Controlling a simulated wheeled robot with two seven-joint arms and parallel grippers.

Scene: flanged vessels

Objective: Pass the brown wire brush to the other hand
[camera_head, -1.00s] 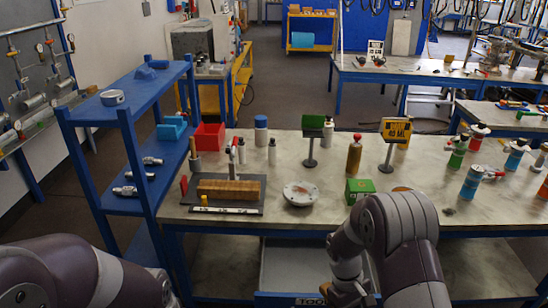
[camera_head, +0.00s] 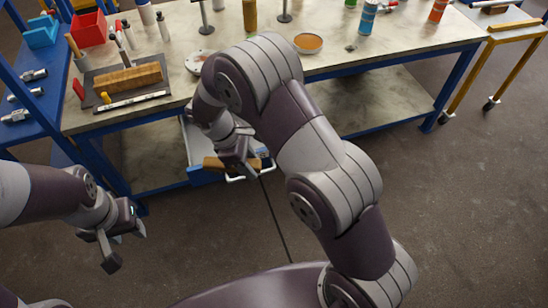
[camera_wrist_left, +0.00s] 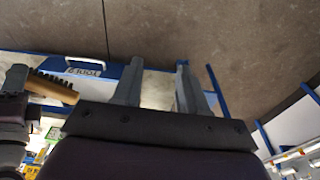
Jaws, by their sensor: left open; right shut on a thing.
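The brown wire brush (camera_head: 214,163) is held in my right gripper (camera_head: 240,168) in front of the table's drawer. Its brown end sticks out to the left of the jaws. In the left wrist view the brush (camera_wrist_left: 52,87) shows as a brown bar with dark bristles, at the left edge of the picture. The right gripper's jaws hide part of it. My left gripper (camera_head: 124,245) is open and empty, lower left of the brush and well apart from it. Its two spread fingers also show in the left wrist view (camera_wrist_left: 158,88).
The table (camera_head: 360,57) stands ahead, with a tray holding a wooden block (camera_head: 135,78), a red bin (camera_head: 88,30) and several bottles. A drawer with a white handle (camera_head: 240,178) is at its front. A blue shelf stands at the left.

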